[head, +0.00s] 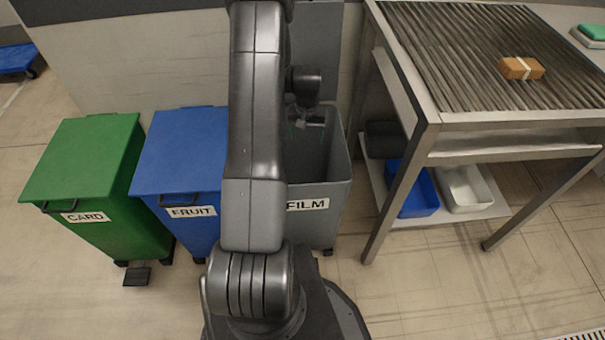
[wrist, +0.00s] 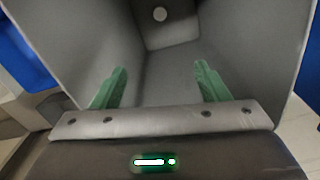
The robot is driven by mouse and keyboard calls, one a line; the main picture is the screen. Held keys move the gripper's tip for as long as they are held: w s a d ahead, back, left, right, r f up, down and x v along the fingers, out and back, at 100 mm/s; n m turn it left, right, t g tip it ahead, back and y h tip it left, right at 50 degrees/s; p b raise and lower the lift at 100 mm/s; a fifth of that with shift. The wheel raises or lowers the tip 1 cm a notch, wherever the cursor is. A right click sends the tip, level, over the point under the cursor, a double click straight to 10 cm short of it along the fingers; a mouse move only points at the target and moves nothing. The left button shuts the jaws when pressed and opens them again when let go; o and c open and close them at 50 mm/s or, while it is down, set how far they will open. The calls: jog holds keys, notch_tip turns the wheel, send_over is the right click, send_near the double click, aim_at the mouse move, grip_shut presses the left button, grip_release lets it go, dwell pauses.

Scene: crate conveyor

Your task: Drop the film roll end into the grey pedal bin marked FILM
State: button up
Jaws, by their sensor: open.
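The grey bin marked FILM (head: 335,215) stands with its lid (head: 322,55) up, partly behind my arm in the head view. My gripper (wrist: 160,70) is over the bin's opening, pointing down into it. Its two green fingers are apart with nothing between them. In the wrist view the bin's grey inner walls (wrist: 240,45) surround the fingers. In the head view my arm hides the bin's left part.
A blue FRUIT bin (head: 180,150) and a green CARD bin (head: 85,160) stand to the left, both with lids shut. A roller conveyor (head: 470,50) on the right carries a small brown box (head: 521,68). Blue (head: 418,200) and white (head: 465,188) trays sit on its lower shelf.

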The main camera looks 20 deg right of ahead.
notch_tip(320, 180, up, 13)
jog(key=p, duration=0.1)
jog(key=shift+r, duration=0.2)
notch_tip(320, 180, down, 14)
jog(key=b, duration=0.1)
jog(key=shift+r+p, duration=1.2)
jog(key=shift+r, duration=1.2)
